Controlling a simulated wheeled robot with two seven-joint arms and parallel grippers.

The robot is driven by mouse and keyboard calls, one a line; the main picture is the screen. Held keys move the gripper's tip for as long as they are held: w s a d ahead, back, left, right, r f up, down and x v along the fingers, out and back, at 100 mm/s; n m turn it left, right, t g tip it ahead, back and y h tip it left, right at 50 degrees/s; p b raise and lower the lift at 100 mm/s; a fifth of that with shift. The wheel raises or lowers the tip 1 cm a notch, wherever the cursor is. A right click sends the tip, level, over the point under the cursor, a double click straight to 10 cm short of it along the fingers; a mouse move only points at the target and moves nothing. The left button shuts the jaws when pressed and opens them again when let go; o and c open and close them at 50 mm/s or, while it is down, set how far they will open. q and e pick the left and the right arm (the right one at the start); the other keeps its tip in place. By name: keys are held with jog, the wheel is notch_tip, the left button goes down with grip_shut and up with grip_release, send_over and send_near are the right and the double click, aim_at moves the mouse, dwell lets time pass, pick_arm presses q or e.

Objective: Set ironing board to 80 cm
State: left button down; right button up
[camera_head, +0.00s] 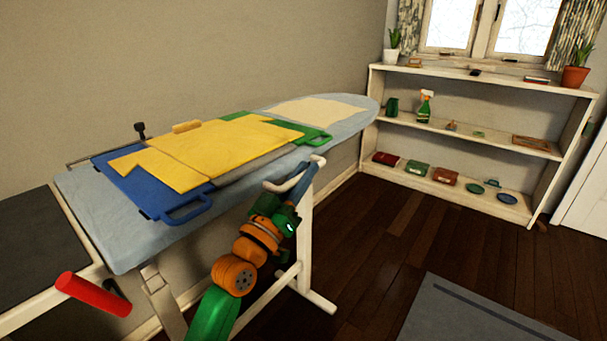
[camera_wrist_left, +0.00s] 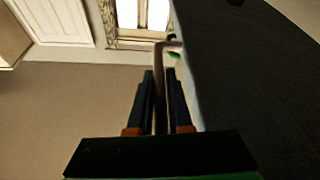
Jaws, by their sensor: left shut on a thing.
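The ironing board (camera_head: 85,220) has a pale blue top and white legs and stands across the left and middle of the head view. A pale bent lever (camera_head: 308,172) sticks out under its right edge. My left gripper (camera_head: 287,185) is shut on this lever. In the left wrist view the lever (camera_wrist_left: 160,58) runs between the two dark fingers, and the board's dark underside (camera_wrist_left: 225,70) is beside them. A red cylindrical grip (camera_head: 93,294) shows at the board's lower left end. The right gripper is not in view.
A white shelf (camera_head: 490,87) with several items stands at the back right. A grey rug (camera_head: 460,315) lies on the otherwise clear dark floor.

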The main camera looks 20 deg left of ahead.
pick_arm(q)
jog(key=shift+f+b, duration=0.3)
jog(key=shift+f, duration=0.1)
notch_tip(320, 180, down, 4)
jog(key=b, duration=0.2)
jog(key=shift+b, duration=0.3)
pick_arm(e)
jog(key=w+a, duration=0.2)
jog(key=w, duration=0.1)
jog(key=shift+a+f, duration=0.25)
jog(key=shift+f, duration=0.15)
pick_arm(q)
jog(key=c, duration=1.1)
grip_release()
jog(key=shift+r, duration=0.1)
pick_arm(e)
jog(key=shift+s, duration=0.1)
